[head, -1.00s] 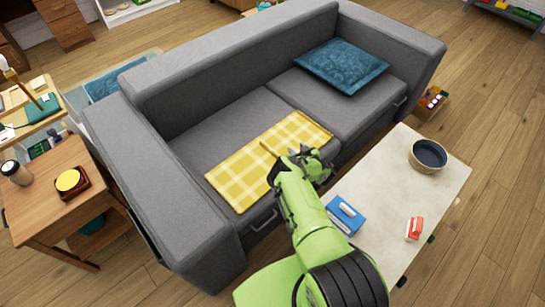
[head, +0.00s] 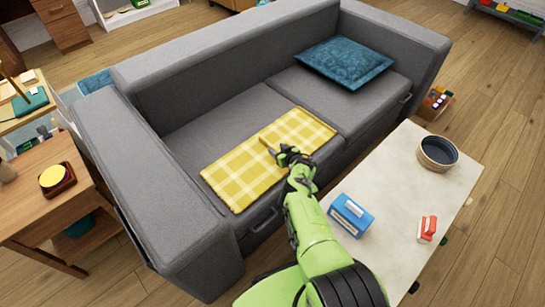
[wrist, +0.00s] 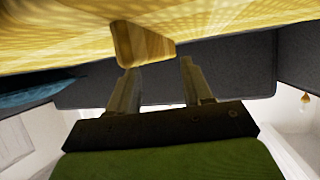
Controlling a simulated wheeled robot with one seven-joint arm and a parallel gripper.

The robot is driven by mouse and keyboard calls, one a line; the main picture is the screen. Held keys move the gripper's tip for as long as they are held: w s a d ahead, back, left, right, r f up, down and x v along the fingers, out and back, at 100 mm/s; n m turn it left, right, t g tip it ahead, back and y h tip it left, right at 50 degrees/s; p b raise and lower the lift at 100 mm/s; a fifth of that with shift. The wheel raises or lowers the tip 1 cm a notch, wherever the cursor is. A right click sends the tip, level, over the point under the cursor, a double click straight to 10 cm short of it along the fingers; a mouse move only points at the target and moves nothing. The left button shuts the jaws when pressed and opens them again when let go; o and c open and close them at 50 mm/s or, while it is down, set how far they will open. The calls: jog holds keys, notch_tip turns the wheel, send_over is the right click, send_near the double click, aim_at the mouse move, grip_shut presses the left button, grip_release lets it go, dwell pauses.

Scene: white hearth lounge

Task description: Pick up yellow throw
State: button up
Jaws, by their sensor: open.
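The yellow throw (head: 240,174), checked with pale lines, lies flat across the front of the grey sofa seat. A short tan bar (head: 267,144) shows on its upper face near the middle; I cannot tell whether it is part of the throw. My gripper (head: 281,151) is over the throw's front half, close to this bar. In the wrist view my gripper (wrist: 158,75) is open, with two separate fingers and nothing between them. The throw (wrist: 60,30) fills the top of that view, and the tan bar (wrist: 143,43) is just beyond the left finger. Contact is unclear.
The grey sofa (head: 190,75) has a blue cushion (head: 343,63) at its right. A pale coffee table (head: 400,205) stands in front, bearing a blue box (head: 350,216), a red-and-white carton (head: 427,228) and a dark bowl (head: 437,153). A wooden side table (head: 35,215) is at left.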

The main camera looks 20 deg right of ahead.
jog(key=shift+w+a+f+b, duration=0.2)
jog(key=shift+w+f+b, duration=0.65)
jog(key=shift+b, duration=0.2)
jog(key=shift+w+r, duration=0.15)
jog(key=shift+w, duration=0.15)
jog(key=shift+r, duration=0.1)
jog(key=shift+c, duration=0.3)
grip_shut()
